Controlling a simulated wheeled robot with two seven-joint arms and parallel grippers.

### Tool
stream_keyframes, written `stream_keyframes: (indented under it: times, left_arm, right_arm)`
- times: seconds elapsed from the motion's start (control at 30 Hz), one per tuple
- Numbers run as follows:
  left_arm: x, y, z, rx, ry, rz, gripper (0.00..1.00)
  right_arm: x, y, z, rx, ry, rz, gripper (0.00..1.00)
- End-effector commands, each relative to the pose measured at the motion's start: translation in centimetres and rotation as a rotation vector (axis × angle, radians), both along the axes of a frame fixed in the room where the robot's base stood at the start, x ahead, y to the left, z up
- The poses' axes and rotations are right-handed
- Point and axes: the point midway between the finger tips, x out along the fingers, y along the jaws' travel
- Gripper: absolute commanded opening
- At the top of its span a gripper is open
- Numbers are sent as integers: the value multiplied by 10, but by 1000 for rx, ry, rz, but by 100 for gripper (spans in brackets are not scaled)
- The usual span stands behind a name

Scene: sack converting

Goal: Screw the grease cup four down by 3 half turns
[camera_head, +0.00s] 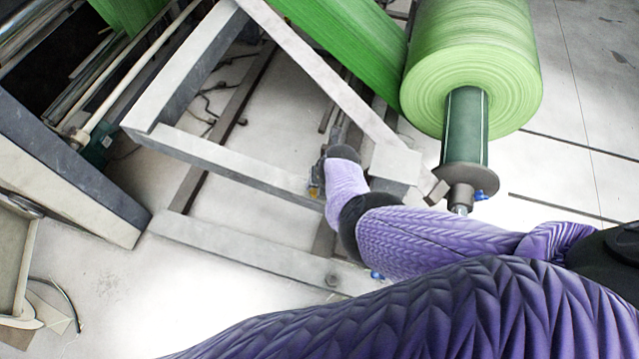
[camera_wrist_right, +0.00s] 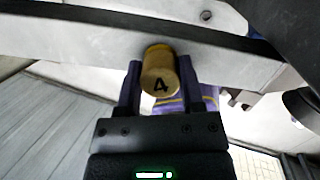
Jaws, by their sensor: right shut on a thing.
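The grease cup four (camera_wrist_right: 158,72) is a brass-coloured cylinder marked with a black "4", at the middle of the right wrist view. It sits against the side of a light grey frame beam (camera_wrist_right: 90,42). My right gripper (camera_wrist_right: 160,85) is shut on the cup, with one dark finger on each side of it. In the head view my right arm reaches in from the right, and the right gripper (camera_head: 318,180) is at the grey frame. The cup cannot be made out clearly there. My left gripper is not in view.
A large green roll (camera_head: 475,65) on a dark green core (camera_head: 465,125) stands above and right of my arm. A slanted grey beam (camera_head: 330,75) crosses above the gripper. A lower beam (camera_head: 240,262) runs beneath it. Open pale floor (camera_head: 150,300) lies at lower left.

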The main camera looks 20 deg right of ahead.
Motion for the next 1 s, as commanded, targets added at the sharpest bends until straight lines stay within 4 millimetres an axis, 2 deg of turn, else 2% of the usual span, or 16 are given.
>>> stream_keyframes:
  times: [0.33, 0.9, 0.93, 1.0]
  left_arm:
    - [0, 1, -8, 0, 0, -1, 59]
    - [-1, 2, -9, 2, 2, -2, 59]
    - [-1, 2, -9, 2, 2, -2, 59]
    - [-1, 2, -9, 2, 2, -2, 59]
  right_arm:
    - [1, 0, 0, 19, 24, -136, 0]
    - [1, -1, 1, 21, 28, -165, 0]
    - [2, -1, 1, 21, 28, -165, 51]
    - [1, -1, 1, 21, 29, -164, 66]
